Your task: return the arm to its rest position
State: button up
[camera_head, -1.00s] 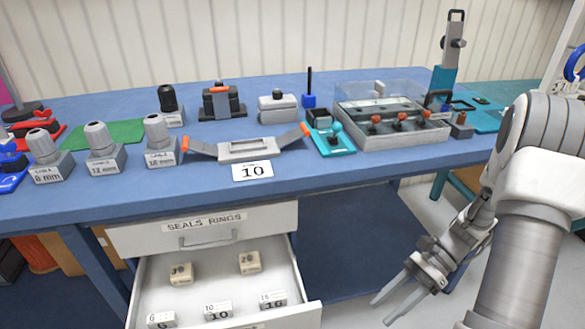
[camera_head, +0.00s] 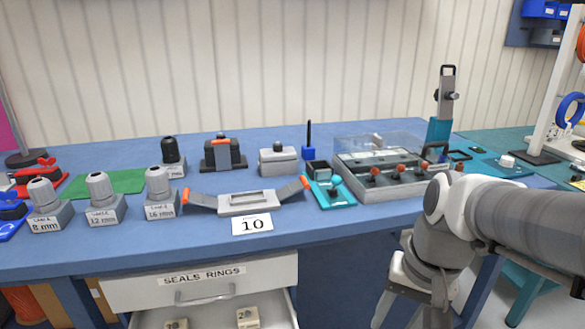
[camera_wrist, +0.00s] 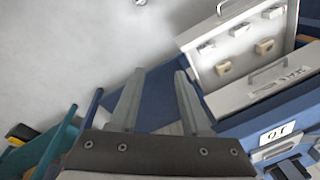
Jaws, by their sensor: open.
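My gripper (camera_wrist: 158,100) shows in the wrist view with its two fingers spread apart and nothing between them. It points down toward the pale floor, beside the open drawer (camera_wrist: 207,70). In the head view my arm comes in from the right, in front of the workbench's right part.
The blue workbench (camera_head: 350,224) carries gland fittings, a grey tray with a "10" card (camera_head: 252,224) and a clear-lidded box (camera_head: 395,186). The seals rings drawer (camera_head: 205,289) stands open with small blocks inside. Pale floor (camera_wrist: 60,50) is clear.

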jog(key=s+r+n+t+p, duration=0.1)
jog(key=r+n+t+p, duration=0.1)
jog(key=r+p, duration=0.7)
jog(key=s+a+r+n+t+h+p, duration=0.1)
jog(key=s+r+n+t+p, duration=0.1)
jog(key=r+p, duration=0.8)
notch_tip(320, 180, up, 5)
jog(key=shift+a+r+t, duration=0.15)
jog(key=shift+a+t, duration=0.05)
jog(key=shift+t, duration=0.1)
jog(key=shift+a, duration=0.1)
